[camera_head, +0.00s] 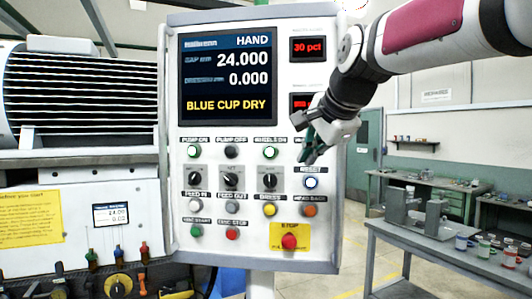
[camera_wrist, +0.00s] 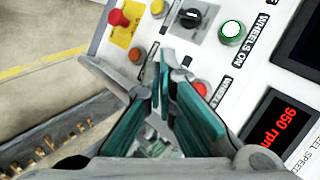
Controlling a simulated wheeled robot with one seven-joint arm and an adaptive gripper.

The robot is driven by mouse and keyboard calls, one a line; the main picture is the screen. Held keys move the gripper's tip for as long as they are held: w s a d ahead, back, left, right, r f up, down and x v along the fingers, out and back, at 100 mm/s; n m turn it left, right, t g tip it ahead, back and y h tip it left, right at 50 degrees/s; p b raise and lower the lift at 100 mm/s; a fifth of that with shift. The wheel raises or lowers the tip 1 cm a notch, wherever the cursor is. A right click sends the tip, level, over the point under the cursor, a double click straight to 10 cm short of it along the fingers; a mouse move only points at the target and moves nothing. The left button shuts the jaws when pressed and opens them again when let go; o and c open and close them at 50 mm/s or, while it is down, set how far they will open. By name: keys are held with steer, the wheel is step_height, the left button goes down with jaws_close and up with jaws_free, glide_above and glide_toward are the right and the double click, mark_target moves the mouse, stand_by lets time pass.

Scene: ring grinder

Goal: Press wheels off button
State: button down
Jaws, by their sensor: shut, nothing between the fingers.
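The control panel (camera_head: 255,190) fills the middle of the head view. The lit green WHEELS ON button (camera_head: 270,152) is in its top row and also shows in the wrist view (camera_wrist: 232,31). In the head view my gripper (camera_head: 307,158) hides the spot right of WHEELS ON. In the wrist view a red button (camera_wrist: 200,88) sits beside a partly hidden label starting with WHEELS; it is just right of my fingers. My gripper, also in the wrist view (camera_wrist: 162,58), is shut and empty, with its teal fingers over the panel. Contact cannot be told.
The red stop knob (camera_head: 289,241) sits low right on the panel, the RESET button (camera_head: 311,183) just below my fingertips. The orange HEAD BACK button (camera_head: 310,210) is lower. A screen (camera_head: 228,76) reads HAND, 24.000, BLUE CUP DRY. A workbench (camera_head: 440,245) stands right.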

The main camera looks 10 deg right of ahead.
steer(key=w+d+b, duration=0.2)
steer(key=w, duration=0.6)
steer(key=shift+w, duration=0.2)
steer(key=shift+w+d, duration=0.1)
steer(key=shift+d, duration=0.05)
stand_by(1.3)
steer(key=shift+w, duration=0.3)
steer(key=shift+w+d, duration=0.2)
steer(key=shift+w, duration=0.35)
stand_by(0.8)
stand_by(0.3)
steer(key=shift+s+a+p, duration=0.2)
steer(key=shift+s+p, duration=0.3)
steer(key=shift+s, duration=0.45)
